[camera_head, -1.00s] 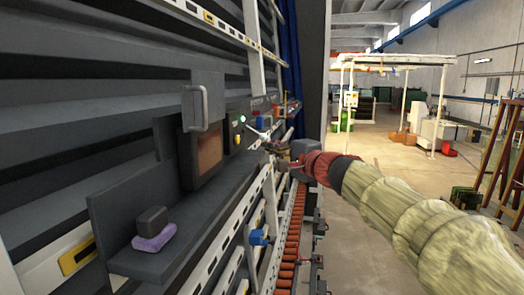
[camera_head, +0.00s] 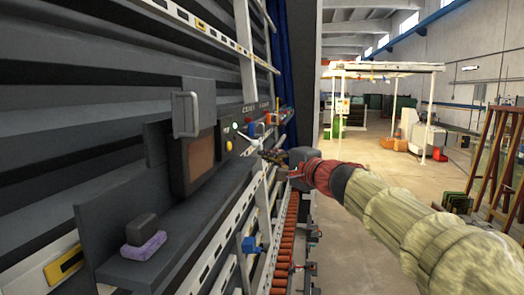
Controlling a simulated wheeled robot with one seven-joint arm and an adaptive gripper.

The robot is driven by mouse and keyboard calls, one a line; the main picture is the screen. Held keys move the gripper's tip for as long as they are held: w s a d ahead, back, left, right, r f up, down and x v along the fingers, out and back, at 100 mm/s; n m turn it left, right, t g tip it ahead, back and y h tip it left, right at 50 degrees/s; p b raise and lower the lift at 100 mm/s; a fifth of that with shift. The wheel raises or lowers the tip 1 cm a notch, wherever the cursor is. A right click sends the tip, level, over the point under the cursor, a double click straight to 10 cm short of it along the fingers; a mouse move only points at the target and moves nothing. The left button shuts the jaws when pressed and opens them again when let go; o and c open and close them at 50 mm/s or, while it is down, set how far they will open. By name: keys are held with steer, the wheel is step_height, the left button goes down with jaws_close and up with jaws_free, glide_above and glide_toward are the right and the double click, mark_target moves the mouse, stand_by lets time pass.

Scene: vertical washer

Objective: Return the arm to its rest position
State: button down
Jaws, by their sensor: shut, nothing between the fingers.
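My arm enters from the lower right in a pale padded sleeve, with a red section near its wrist, and reaches in front of the washer (camera_head: 60,120). My gripper (camera_head: 262,152) is at the arm's far end, beside the machine's control panel (camera_head: 240,137). It is small in the picture; its fingers are shut with nothing seen between them. I cannot tell whether the gripper touches the panel.
A grey shelf (camera_head: 190,225) holds a dark block on a purple sponge (camera_head: 144,246). A screen box with a handle (camera_head: 186,114) stands above it. Orange rollers (camera_head: 283,255) run low along the machine. Open floor (camera_head: 375,180) lies to the right, with a wooden rack (camera_head: 492,155) farther right.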

steer(key=shift+a, duration=0.1)
steer(key=s+f+n+g+h+b, duration=0.15)
steer(key=s+f, duration=0.25)
steer(key=f, duration=0.4)
steer(key=s+f+n+g, duration=0.3)
steer(key=s+f, duration=0.2)
steer(key=f, duration=0.2)
steer(key=s+f+n+g, duration=0.2)
steer(key=s+f+g, duration=0.15)
steer(key=f, duration=0.45)
steer(key=s+d+f+n+g+h+b, duration=0.1)
steer(key=s+d+f+h+b, duration=0.3)
steer(key=s+f, duration=1)
steer(key=s+d+f+n+h+b, duration=0.3)
steer(key=s+d+f+b, duration=0.6)
steer(key=s+f, duration=0.5)
steer(key=shift+s+f+n+g+h+b, duration=0.2)
steer(key=shift+s+n+g+h+b, duration=0.35)
steer(key=shift+s, duration=0.7)
steer(key=shift+r, duration=0.1)
